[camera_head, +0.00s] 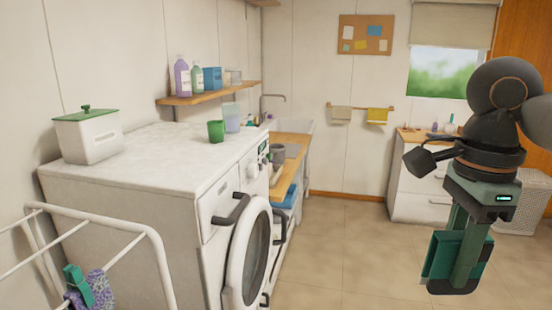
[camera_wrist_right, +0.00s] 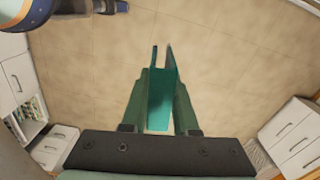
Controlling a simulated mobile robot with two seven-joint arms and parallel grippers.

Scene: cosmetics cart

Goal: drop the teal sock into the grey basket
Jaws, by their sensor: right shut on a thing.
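My right gripper (camera_head: 456,262) hangs at the right of the head view, fingers pointing down. It is shut on the teal sock (camera_head: 437,255), held in the air well above the floor. In the right wrist view the sock (camera_wrist_right: 160,98) shows as a flat teal piece between the two fingers of the gripper (camera_wrist_right: 160,85). A pale grey basket with a lattice wall (camera_head: 522,205) stands on the floor at the far right, behind my right arm and partly hidden by it. The sock is apart from it. My left gripper is not in view.
A washing machine (camera_head: 130,205) carries a white box with green lid (camera_head: 88,135) and a green cup (camera_head: 216,131). A white drying rack (camera_head: 150,240) with a patterned cloth (camera_head: 98,288) stands front left. A white drawer cabinet (camera_head: 412,190) stands at the back. The middle floor is clear.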

